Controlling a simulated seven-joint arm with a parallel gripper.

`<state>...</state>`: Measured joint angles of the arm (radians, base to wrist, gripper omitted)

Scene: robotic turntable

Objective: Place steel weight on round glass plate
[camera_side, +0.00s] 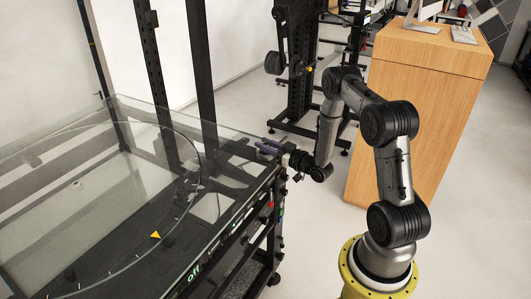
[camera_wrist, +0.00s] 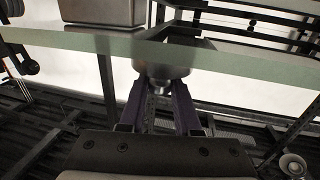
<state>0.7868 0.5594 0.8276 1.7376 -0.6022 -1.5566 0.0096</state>
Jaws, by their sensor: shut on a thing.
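The round glass plate (camera_side: 170,132) lies at the left in the side view, clear with a thin curved rim, on the glass-topped table. My gripper (camera_side: 268,148) is at the table's right back corner, clear of the round plate's rim. In the wrist view its two purple fingers (camera_wrist: 158,92) are shut on the steel weight (camera_wrist: 165,62), a grey rounded metal piece with a narrower lower part between the fingertips. The weight is small and hard to make out in the side view. I cannot tell whether it touches the glass.
The table's glass edge (camera_wrist: 225,60) crosses the wrist view. A grey metal block (camera_wrist: 103,12) sits beyond it at upper left. Dark uprights (camera_side: 203,60) stand behind the table. A yellow triangle marker (camera_side: 155,235) shows on the table. A wooden cabinet (camera_side: 415,110) stands behind my arm.

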